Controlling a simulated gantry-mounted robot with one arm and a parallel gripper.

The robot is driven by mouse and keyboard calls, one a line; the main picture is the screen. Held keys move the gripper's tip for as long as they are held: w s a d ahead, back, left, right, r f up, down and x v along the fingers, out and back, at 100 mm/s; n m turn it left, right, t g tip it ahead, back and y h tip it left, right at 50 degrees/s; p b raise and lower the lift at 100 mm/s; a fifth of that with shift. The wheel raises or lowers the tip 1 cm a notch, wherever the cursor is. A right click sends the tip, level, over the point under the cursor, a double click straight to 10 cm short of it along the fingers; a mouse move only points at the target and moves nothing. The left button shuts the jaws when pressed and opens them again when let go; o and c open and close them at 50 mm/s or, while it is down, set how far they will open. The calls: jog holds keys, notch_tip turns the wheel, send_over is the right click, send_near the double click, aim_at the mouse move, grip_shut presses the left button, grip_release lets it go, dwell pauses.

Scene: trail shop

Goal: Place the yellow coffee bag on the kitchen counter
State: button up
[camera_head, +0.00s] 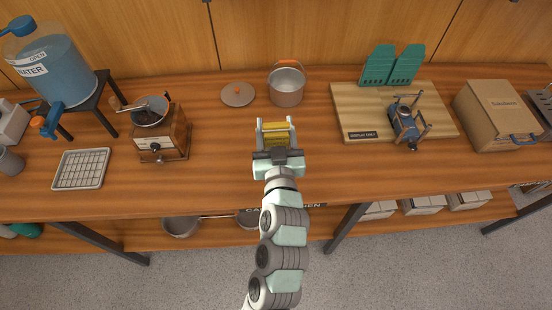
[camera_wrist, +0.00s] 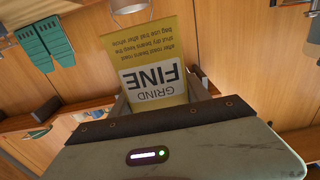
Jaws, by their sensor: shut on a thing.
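The yellow coffee bag (camera_head: 276,134) is between the fingers of my gripper (camera_head: 275,128) in the head view, over the middle of the wooden counter (camera_head: 220,165). In the wrist view the yellow bag (camera_wrist: 150,65) fills the middle, with "GRIND FINE" printed on it upside down. The fingers of my gripper (camera_wrist: 155,95) are shut on the bag. I cannot tell whether the bag's lower end touches the counter.
A pot (camera_head: 286,90) and its lid (camera_head: 238,95) stand behind the bag. A coffee grinder (camera_head: 165,138) and wire rack (camera_head: 81,169) are left. A wooden board (camera_head: 355,105) with a small stove (camera_head: 406,125) is right, beside a cardboard box (camera_head: 497,115). Counter around the bag is clear.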

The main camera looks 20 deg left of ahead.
notch_tip(320, 180, down, 15)
jog(key=shift+f+b, duration=0.1)
jog(key=shift+b, duration=1)
jog(key=shift+f, duration=0.15)
jog(key=o, duration=1.6)
jog(key=shift+c, duration=0.2)
jog(key=shift+r, duration=0.3)
jog(key=v, duration=1.2)
jog(key=shift+b, duration=0.3)
